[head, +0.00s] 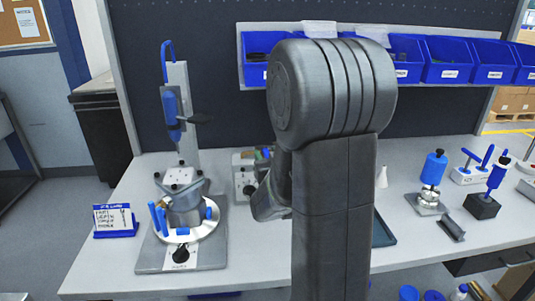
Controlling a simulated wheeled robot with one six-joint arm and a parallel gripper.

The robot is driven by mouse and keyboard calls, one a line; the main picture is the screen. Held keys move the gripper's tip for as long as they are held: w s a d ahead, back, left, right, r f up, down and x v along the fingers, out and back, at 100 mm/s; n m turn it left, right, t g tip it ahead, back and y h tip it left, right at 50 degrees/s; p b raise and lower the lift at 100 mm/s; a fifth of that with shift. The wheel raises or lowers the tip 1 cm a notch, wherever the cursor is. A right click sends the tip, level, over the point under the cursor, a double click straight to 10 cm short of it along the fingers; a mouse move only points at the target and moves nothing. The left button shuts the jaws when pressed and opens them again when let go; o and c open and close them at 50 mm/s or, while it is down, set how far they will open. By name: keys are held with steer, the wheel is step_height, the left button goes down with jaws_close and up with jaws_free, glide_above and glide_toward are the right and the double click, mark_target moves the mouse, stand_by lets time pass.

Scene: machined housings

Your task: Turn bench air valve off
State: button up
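My own grey arm fills the middle of the head view and hides much of the bench (460,248) behind it. My gripper does not show. No part is clearly the bench air valve. A grey box with a black knob (247,188) stands at the back of the bench, partly hidden by my arm. Another black knob (180,255) sits at the front of the grey base plate (212,250) of a fixture on the left. I cannot tell whether either is the valve, or how it is set.
A round metal housing (186,208) with blue handles sits on the fixture, below a blue hanging tool (170,105). A small sign (115,218) stands to its left. Blue-handled tools (433,168) stand at right. Blue bins (447,60) line the back panel.

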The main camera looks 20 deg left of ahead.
steer(key=shift+c, duration=0.2)
jaws_close()
steer(key=shift+a+b, duration=0.15)
steer(key=shift+b, duration=0.3)
steer(key=shift+s+a+m+t+h+b, duration=0.1)
steer(key=shift+m+t+h+b, duration=0.2)
steer(key=shift+m+t+h, duration=0.15)
steer(key=shift+s+a+r+m+t+h, duration=0.1)
steer(key=shift+s+a+m+t+h, duration=0.15)
steer(key=shift+m+t+h, duration=0.55)
steer(key=shift+g, duration=0.25)
